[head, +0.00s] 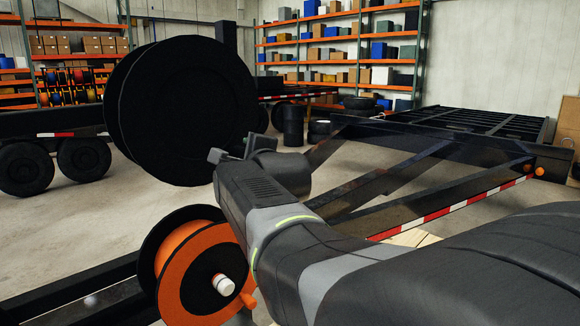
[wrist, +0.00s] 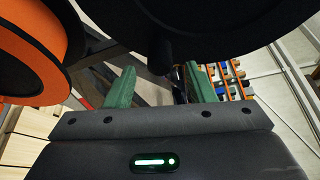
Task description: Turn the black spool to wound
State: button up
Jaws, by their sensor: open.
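The black spool (head: 180,105) is a large dark disc in the upper left of the head view, with a second disc edge behind it. In the wrist view its dark rim (wrist: 225,30) fills the top. A short dark knob (wrist: 160,58) hangs from it there, in line with the gap between my fingers; I cannot tell whether they touch it. My gripper (head: 232,152) is at the spool's lower right edge in the head view. In the wrist view my gripper (wrist: 160,90) has its two green fingers wide apart, with nothing clasped between them.
An orange spool (head: 190,262) with a white-tipped hub and orange handle stands below the black one, close to my arm; it also shows in the wrist view (wrist: 30,50). A trailer frame (head: 430,135) lies to the right. Shelves (head: 340,45) line the back wall.

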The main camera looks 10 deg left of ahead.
aim_at(242, 149)
jog(key=b+v, duration=0.1)
jog(key=v, duration=0.6)
jog(key=shift+s, duration=0.1)
jog(key=p+x, duration=0.2)
jog(key=x, duration=1.1)
jog(key=shift+w+a+f, duration=0.1)
jog(key=shift+w+a, duration=0.05)
jog(key=shift+w, duration=0.15)
jog(key=shift+w+r+n+p, duration=0.25)
jog(key=shift+r+n+p, duration=0.2)
jog(key=shift+p, duration=0.15)
jog(key=shift+w+d+r+n, duration=0.2)
jog(key=shift+w+d+n, duration=0.15)
jog(key=shift+d, duration=0.1)
dwell(1.8)
jog(key=shift+s+d, duration=0.1)
jog(key=shift+s, duration=0.05)
